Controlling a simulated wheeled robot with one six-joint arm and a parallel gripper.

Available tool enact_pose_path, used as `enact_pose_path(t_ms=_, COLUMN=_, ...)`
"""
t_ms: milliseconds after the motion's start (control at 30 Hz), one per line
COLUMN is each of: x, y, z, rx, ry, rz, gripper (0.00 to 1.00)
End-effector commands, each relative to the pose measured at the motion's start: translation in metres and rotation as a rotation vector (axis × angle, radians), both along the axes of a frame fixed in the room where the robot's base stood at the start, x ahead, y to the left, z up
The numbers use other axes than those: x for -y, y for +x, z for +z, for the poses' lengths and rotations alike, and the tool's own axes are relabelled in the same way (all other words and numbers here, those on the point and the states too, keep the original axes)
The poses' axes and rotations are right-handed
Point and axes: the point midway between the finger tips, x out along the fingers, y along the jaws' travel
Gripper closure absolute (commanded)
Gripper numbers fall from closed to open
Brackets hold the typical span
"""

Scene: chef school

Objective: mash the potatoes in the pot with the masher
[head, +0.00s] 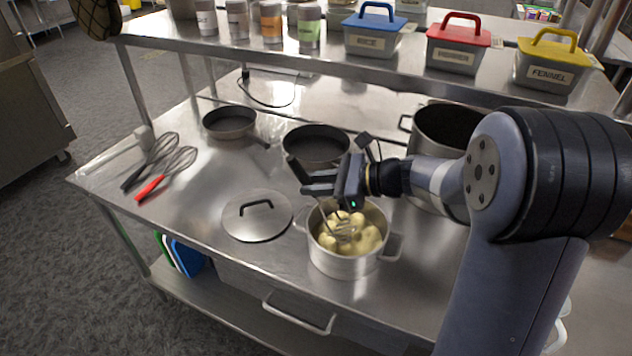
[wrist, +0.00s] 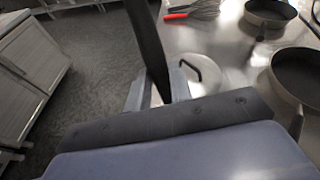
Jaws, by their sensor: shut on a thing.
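The steel pot (head: 343,265) stands open on the steel counter, with several pale yellow potatoes (head: 366,238) in it that look mostly whole. My gripper (head: 320,184) is above the pot's rim and shut on the masher. The masher's dark handle (head: 296,169) sticks up and left out of the jaws, tilted. Its wire head (head: 343,230) reaches down into the pot among the potatoes; whether it presses on them is hard to tell. In the wrist view the dark handle (wrist: 149,45) stands between my fingers (wrist: 158,92). The pot is not visible there.
A lid (head: 247,228) lies just left of the pot. Two dark pans (head: 229,122) (head: 316,144) and a large pot (head: 449,134) stand behind. Two whisks (head: 166,174) lie at the left. A shelf with jars and labelled boxes (head: 458,57) runs above the back. Counter around the lid is clear.

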Motion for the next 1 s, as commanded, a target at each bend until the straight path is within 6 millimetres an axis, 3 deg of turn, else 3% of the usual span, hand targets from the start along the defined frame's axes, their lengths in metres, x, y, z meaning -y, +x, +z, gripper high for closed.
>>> enact_pose_path(t_ms=467, x=0.000, y=0.000, z=-0.035, rx=0.000, ry=0.000, rz=-0.001, gripper=1.00)
enact_pose_path(t_ms=1000, x=0.002, y=-0.001, z=-0.031, rx=0.001, ry=0.001, rz=0.000, gripper=1.00)
